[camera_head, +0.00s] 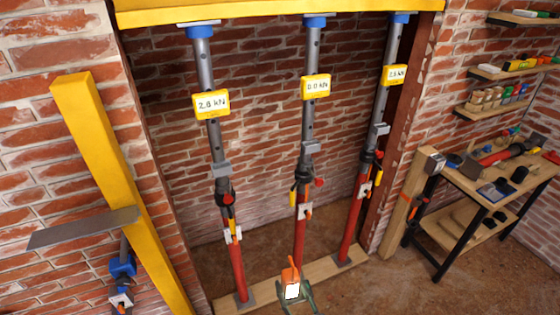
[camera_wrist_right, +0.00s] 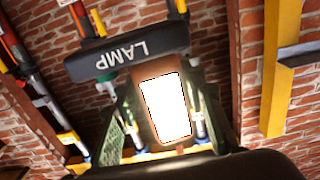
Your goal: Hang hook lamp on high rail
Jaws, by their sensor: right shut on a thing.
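The hook lamp (camera_head: 290,276) is a small orange piece with a bright white lit panel, low in the middle of the head view. My right gripper (camera_head: 293,297), with green fingers, is shut on it. In the right wrist view the lit panel of the lamp (camera_wrist_right: 166,107) shows between the green fingers (camera_wrist_right: 163,118). A dark bar (camera_wrist_right: 127,53) lettered LAMP shows beside the panel, upside down. A yellow beam (camera_head: 280,11) runs across the top of the head view; I cannot tell whether it is the high rail. My left gripper is not in view.
Three red-and-grey props (camera_head: 300,225) with yellow load displays (camera_head: 316,86) stand under the beam on a wooden plank (camera_head: 275,287). A yellow leaning post (camera_head: 110,160) and a grey plate (camera_head: 80,227) are at left. A workbench (camera_head: 490,185) and shelves (camera_head: 500,72) are at right.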

